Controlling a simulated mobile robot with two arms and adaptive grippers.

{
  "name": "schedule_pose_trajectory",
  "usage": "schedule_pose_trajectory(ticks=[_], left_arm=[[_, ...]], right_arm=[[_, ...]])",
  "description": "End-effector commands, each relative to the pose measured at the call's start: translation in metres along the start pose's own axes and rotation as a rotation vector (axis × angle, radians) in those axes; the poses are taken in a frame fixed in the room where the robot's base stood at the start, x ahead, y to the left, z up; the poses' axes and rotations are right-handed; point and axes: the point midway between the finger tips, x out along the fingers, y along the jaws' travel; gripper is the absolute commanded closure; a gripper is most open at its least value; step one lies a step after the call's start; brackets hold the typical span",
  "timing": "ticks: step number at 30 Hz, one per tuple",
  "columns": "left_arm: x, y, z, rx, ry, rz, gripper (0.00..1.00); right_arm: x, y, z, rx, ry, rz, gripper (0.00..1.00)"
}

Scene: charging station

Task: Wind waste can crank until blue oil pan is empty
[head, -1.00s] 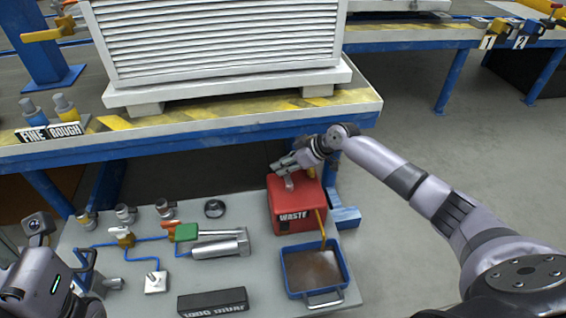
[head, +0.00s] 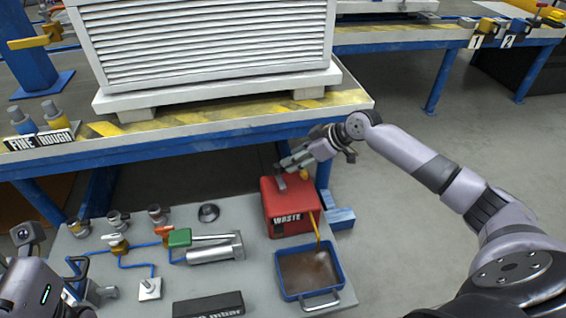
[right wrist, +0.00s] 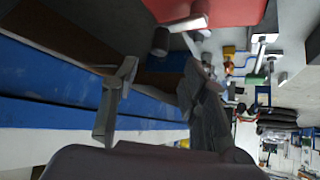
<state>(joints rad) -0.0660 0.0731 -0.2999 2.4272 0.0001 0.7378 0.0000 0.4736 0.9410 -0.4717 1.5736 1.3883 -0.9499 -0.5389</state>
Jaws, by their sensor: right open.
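The red waste can (head: 291,210) stands on the grey floor board under the bench. Its crank (head: 281,182) is on top, with a dark knob upright at the left. A yellow-orange tube runs from the can into the blue oil pan (head: 339,270), where brown liquid covers the bottom. My right gripper (head: 288,160) is open and empty just above the can, behind the knob. In the right wrist view the dark knob (right wrist: 160,41) lies beyond the open fingers, apart from them. My left gripper (head: 84,279) is low at the left; its jaws are unclear.
A blue-legged bench with a white louvred cabinet (head: 210,45) overhangs behind the can. Several valves, blue pipes and a grey cylinder (head: 215,249) lie left of it. A blue block (head: 341,218) sits beside the can.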

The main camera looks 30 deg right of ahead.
Motion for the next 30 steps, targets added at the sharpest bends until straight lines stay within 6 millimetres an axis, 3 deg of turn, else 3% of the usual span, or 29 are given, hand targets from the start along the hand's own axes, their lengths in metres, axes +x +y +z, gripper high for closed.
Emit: schedule_pose_trajectory(ticks=[3,10,26,30], left_arm=[[0.000,0.000,0.000,0.000,0.000,0.000,0.68],[0.000,0.000,0.000,0.000,-0.001,0.000,0.68],[0.000,0.000,0.000,0.000,-0.001,0.000,0.68],[0.000,0.000,0.000,-0.001,-0.010,-0.003,0.68]], right_arm=[[-0.020,0.001,0.001,0.000,-0.002,0.002,0.59],[-0.036,0.000,0.000,0.000,-0.001,0.000,0.59],[-0.035,-0.001,-0.001,0.000,0.003,0.000,0.59],[-0.018,-0.017,-0.014,-0.014,0.072,0.020,0.59]])
